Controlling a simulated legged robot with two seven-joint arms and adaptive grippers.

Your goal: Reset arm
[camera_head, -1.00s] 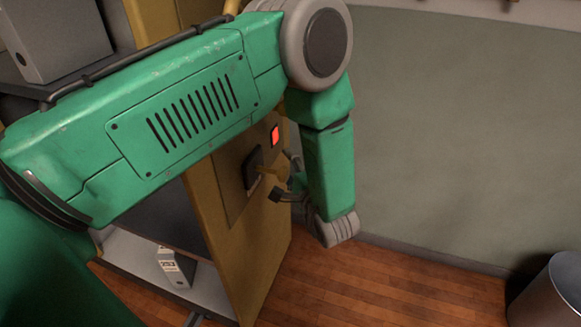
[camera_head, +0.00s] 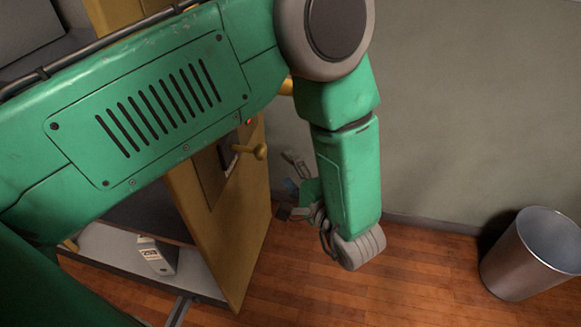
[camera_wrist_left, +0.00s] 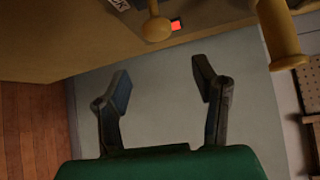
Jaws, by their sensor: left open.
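My left arm (camera_head: 160,110) is green and reaches in from the left in the head view, with its forearm hanging down. My left gripper (camera_head: 284,187) is beside the open yellow-brown cabinet door (camera_head: 225,235), partly hidden by the forearm. In the left wrist view the gripper (camera_wrist_left: 162,80) has its two dark fingers spread with nothing between them. The door's yellow knob (camera_head: 255,151) stands apart from the fingers; it also shows beyond them in the left wrist view (camera_wrist_left: 157,28). My right gripper is not in view.
A red light (camera_wrist_left: 176,25) sits near the knob. A metal bin (camera_head: 530,255) stands at the right by the grey-green wall (camera_head: 480,110). A labelled grey box (camera_head: 156,258) is on the low shelf behind the door. Wooden floor (camera_head: 340,295) is clear between door and bin.

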